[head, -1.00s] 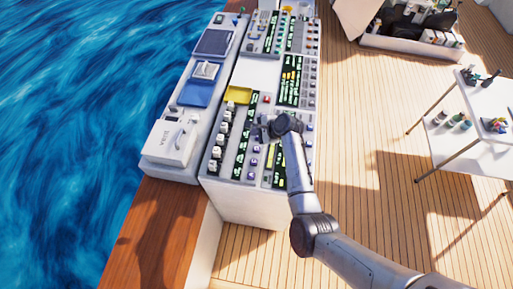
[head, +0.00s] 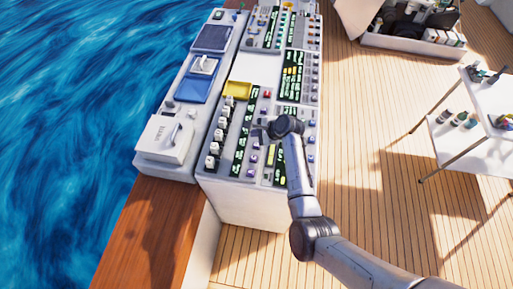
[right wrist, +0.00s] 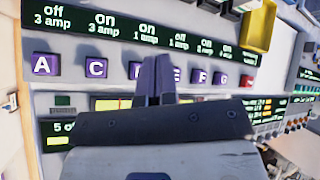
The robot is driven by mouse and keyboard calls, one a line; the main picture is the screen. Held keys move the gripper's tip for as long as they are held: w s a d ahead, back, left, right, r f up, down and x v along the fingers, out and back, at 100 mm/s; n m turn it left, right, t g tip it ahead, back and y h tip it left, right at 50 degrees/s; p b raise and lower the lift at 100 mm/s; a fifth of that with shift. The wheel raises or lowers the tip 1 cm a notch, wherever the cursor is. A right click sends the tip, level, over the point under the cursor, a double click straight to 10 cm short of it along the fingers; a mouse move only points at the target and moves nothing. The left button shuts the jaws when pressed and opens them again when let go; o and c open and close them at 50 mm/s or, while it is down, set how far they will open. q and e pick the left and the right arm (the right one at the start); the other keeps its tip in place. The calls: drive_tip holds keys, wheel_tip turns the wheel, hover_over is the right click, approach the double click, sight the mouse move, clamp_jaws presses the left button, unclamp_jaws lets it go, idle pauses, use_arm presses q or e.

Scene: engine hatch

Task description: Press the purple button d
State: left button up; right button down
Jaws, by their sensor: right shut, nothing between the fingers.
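A row of purple lettered buttons crosses the panel in the right wrist view. Buttons A (right wrist: 42,65), C (right wrist: 97,68), F (right wrist: 198,76) and G (right wrist: 219,78) are readable, and E (right wrist: 178,75) is partly covered by my fingers. Between C and E, a purple button edge (right wrist: 135,70) shows beside the fingers; its letter is hidden, so I cannot confirm it is D. My right gripper (right wrist: 157,78) is shut and empty in front of this spot; contact cannot be told. In the head view, the right gripper (head: 263,131) is over the button column. My left gripper is not in view.
A red button (right wrist: 247,82) ends the row, near a yellow tray (right wrist: 258,25). White switches (head: 217,135) stand left of the column in the head view. A white side table (head: 460,140) stands on the deck at right, with open floor between.

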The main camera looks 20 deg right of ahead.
sight(256, 145)
wheel_tip(256, 145, down, 2)
drive_tip(key=shift+f+b, duration=0.25)
drive_tip(key=shift+b, duration=0.8)
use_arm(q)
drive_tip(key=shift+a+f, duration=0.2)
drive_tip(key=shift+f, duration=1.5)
use_arm(e)
drive_tip(key=shift+f, duration=0.95)
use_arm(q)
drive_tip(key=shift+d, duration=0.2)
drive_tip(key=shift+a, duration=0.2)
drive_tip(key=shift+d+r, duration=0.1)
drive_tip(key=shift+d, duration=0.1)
use_arm(e)
drive_tip(key=shift+f, duration=0.1)
drive_tip(key=shift+f, duration=0.1)
drive_tip(key=shift+f, duration=0.2)
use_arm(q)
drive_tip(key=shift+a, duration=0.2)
